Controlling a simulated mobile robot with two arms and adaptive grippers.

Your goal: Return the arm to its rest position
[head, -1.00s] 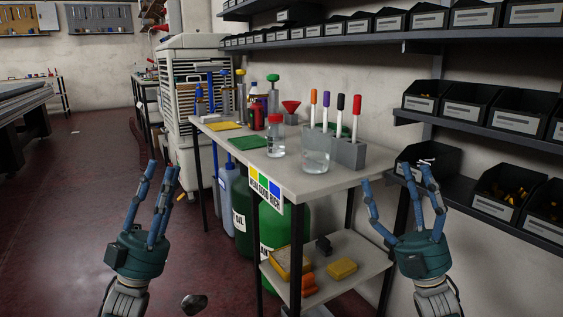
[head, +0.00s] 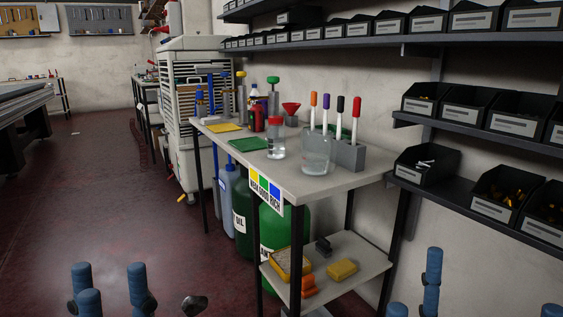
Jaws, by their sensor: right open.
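My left gripper (head: 108,284) is at the bottom left of the head view. Only its blue fingertips show, upright over the dark red floor, with a gap and no object visible between them; the palm is below the frame. My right gripper (head: 475,290) is at the bottom right, its blue fingers spread wide and empty, in front of the wall and to the right of the table. Its palm is hidden too. Both grippers are apart from the table (head: 300,186) and its contents.
On the table stand a clear beaker (head: 317,155), a red-capped bottle (head: 276,140) and a grey rack (head: 350,155) with droppers. Its lower shelf (head: 335,275) holds sponges. Shelves with black bins (head: 428,165) line the right wall. The floor (head: 110,190) at left is open.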

